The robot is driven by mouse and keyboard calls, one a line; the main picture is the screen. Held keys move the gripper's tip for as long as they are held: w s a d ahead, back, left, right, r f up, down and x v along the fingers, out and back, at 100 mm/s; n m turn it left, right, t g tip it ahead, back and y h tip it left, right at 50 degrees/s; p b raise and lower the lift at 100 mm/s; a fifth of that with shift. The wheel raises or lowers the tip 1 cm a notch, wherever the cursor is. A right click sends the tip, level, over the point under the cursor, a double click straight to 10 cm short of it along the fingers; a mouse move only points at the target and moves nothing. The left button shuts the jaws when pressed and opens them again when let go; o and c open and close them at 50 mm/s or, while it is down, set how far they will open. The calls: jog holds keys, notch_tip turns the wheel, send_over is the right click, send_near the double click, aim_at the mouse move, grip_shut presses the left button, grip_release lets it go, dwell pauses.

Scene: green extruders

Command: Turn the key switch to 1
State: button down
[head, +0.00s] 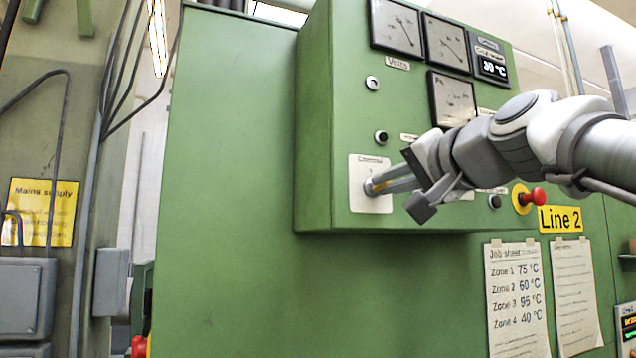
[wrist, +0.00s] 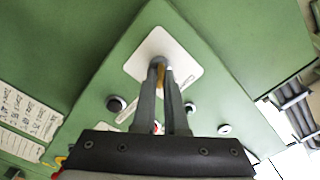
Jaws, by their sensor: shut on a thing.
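The key switch sits on a white plate (head: 364,205) at the lower left of the green control box (head: 340,110). The plate also shows in the wrist view (wrist: 148,48), near the top centre. My gripper (head: 372,186) reaches in from the right, its fingertips at the plate. In the wrist view my gripper (wrist: 163,72) is shut on the key (wrist: 160,75), of which a brass-coloured strip shows between the fingers. The fingers hide most of the key and the switch's marks, so I cannot read its position.
A red mushroom button (head: 536,195) stands out to the right, below my arm. A dark knob (head: 381,137) is above the plate. Meters (head: 397,26) fill the box's top. Job sheets (head: 516,298) hang below. The green panel (head: 235,130) at left is clear.

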jog(key=shift+m, duration=0.6)
jog(key=c, duration=1)
grip_release()
jog(key=shift+o, duration=0.2)
jog(key=shift+s, duration=0.1)
jog(key=b+v, duration=0.3)
jog(key=v, duration=1.4)
jog(key=shift+s, duration=0.15)
